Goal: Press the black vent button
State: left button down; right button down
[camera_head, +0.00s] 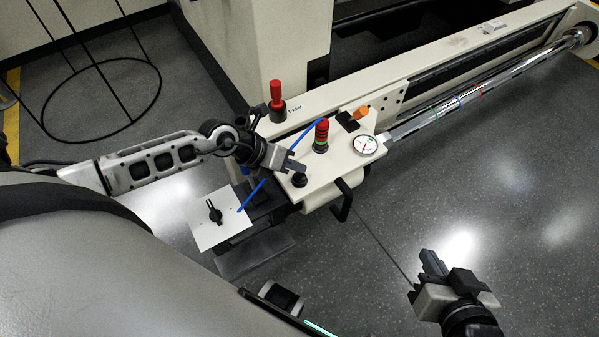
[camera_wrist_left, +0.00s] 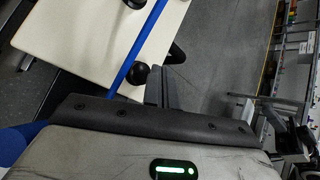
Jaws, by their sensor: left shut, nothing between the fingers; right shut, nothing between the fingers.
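The black button (camera_head: 299,180) is a round black knob near the left front corner of the cream control panel (camera_head: 322,184). In the left wrist view a round black knob (camera_wrist_left: 137,74), apparently the same one, shows beside the blue tube. My left gripper (camera_head: 294,166) is shut and empty. Its fingertips are just behind the button in the head view; I cannot tell whether they touch it. In the left wrist view the shut fingers (camera_wrist_left: 161,84) are just right of the knob. My right gripper (camera_head: 430,262) is shut and empty, over the floor at the lower right.
A blue tube (camera_head: 306,135) crosses near my left gripper. A black handle (camera_head: 344,204) juts from the front. Open floor lies right.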

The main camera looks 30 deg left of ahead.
aim_at(295, 178)
pick_arm(q)
notch_tip(295, 178, up, 4)
jog(key=p, duration=0.3)
jog(key=shift+r+p, duration=0.1)
jog(key=shift+p, duration=0.25)
dwell(0.4)
